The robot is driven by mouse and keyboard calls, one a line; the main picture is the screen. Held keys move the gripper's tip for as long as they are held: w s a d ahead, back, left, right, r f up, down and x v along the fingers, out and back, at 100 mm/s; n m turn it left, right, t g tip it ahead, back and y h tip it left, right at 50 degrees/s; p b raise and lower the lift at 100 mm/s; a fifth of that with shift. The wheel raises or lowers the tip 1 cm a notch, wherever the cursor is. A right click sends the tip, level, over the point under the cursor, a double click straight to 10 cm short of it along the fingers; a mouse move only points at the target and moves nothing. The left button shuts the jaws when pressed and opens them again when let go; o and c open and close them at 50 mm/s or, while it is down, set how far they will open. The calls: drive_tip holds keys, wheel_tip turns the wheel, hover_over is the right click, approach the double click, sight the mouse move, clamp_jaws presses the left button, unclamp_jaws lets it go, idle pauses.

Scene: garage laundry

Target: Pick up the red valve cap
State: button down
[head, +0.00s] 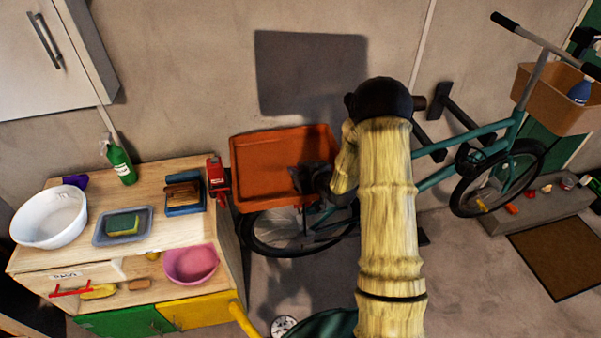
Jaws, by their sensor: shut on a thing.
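My gripper (300,178) is dark and small in the head view, at the end of my arm. It is in front of the right part of the orange bin (262,150). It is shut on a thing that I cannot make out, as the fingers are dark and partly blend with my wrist. I cannot pick out the red valve cap for certain. It may be hidden by the fingers or too small to see. Whether my gripper touches the bin is not clear.
A wooden cabinet (150,235) stands at left with a white basin (48,215), a green bottle (120,160), a sponge tray (122,240) and a pink bowl (191,263). A red object (217,182) is beside the bin. A teal bicycle (455,165) is at right.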

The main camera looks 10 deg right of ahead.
drive_tip(key=shift+r, duration=0.15)
wheel_tip(320, 180, up, 10)
drive_tip(key=b, duration=0.1)
idle(0.3)
drive_tip(key=shift+d+f, duration=0.15)
drive_tip(key=shift+f, duration=0.05)
idle(0.4)
